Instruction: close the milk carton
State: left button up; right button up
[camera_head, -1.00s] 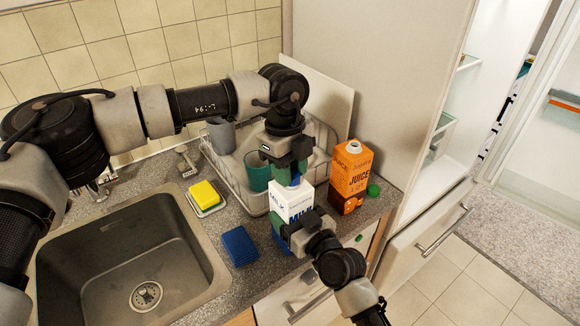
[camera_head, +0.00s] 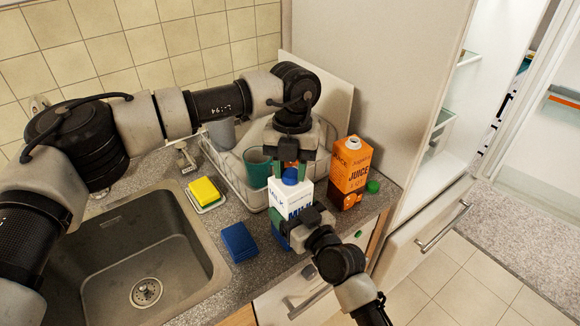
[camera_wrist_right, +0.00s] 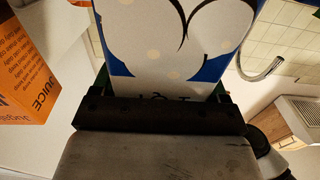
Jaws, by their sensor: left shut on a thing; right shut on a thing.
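The milk carton (camera_head: 291,190), white and blue, stands upright near the counter's front edge, left of the juice carton. Its blue cap (camera_head: 290,176) is at the carton's top, between the fingers of my left gripper (camera_head: 289,168). The left gripper points down from above and is shut on the cap. The carton's spout is hidden, so I cannot tell whether the cap is seated. My right gripper (camera_head: 293,228) is shut on the milk carton from the front. In the right wrist view the carton (camera_wrist_right: 170,45) fills the space beyond the gripper.
An orange juice carton (camera_head: 350,172) stands open just right, with a green cap (camera_head: 373,187) beside it. A dish rack (camera_head: 247,196) with a green cup (camera_head: 257,168) is behind. Sponges (camera_head: 204,191) and the sink (camera_head: 140,250) are left.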

pick_arm(q)
jog(key=m, duration=0.6)
jog(key=shift+d+m+y, duration=0.1)
jog(key=shift+m+y, duration=0.2)
jog(key=shift+y, duration=0.1)
jog(key=m+t, duration=0.1)
jog(key=m, duration=0.5)
jog(key=shift+s, duration=0.1)
jog(key=m, duration=0.4)
jog(key=m+t, duration=0.1)
jog(key=m, duration=0.9)
jog(key=shift+t, duration=0.3)
jog(key=m, duration=0.6)
jog(key=shift+a+h, duration=0.2)
jog(key=shift+h, duration=0.2)
jog(key=m, duration=0.5)
jog(key=shift+m+h, duration=0.4)
jog(key=m, duration=0.4)
jog(key=shift+a, duration=0.1)
jog(key=o, duration=0.9)
